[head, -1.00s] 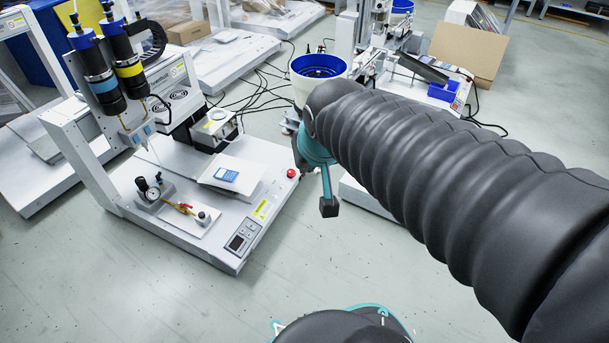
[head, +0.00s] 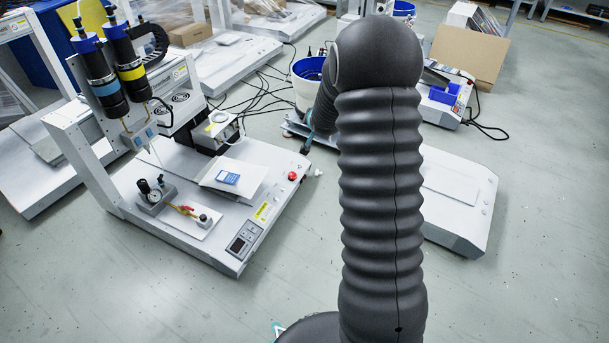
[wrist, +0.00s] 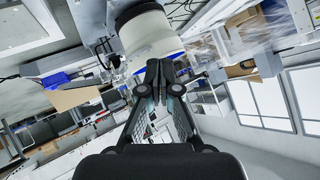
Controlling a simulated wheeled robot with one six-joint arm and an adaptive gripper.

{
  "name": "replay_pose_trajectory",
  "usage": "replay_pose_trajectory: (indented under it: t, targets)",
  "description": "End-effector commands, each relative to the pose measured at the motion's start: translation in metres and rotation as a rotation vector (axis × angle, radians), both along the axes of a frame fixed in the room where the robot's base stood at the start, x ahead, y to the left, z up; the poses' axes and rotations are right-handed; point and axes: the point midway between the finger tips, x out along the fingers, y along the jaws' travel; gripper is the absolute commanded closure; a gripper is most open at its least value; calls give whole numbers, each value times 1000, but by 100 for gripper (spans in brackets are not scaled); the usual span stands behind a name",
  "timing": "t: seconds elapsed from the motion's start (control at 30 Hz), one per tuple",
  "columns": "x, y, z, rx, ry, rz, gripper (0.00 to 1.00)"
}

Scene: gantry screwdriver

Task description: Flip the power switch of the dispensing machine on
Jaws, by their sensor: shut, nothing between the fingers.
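The dispensing machine (head: 180,235) stands at the left in the head view, with two dark syringe barrels on its gantry. A control panel with a small display (head: 238,244) is on its front right corner, and a red button (head: 292,176) is on its right edge. I cannot make out the power switch in either view. In the wrist view my gripper (wrist: 160,68) is shut and empty.
A white bucket with a blue rim (head: 308,92) stands behind my gripper; it also shows beyond the fingers in the wrist view (wrist: 148,36). Cables (head: 262,95) lie on the floor behind the machine. A white platform (head: 455,200) is at the right. The front floor is clear.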

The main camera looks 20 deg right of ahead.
Motion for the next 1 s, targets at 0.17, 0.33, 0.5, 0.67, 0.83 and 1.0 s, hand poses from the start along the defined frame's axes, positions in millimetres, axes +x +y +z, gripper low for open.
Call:
replay_pose_trajectory:
  t: [0.17, 0.33, 0.5, 0.67, 0.83, 1.0]
  targets:
    - [31, -30, -71, 69, -75, -46, 100]
    - [46, -53, -138, 141, -155, -81, 100]
    - [48, -71, -208, 222, -237, -113, 100]
    - [36, -83, -274, 303, -312, -138, 100]
    - [19, -89, -323, 372, -376, -157, 100]
    - [6, -90, -352, 416, -415, -168, 100]
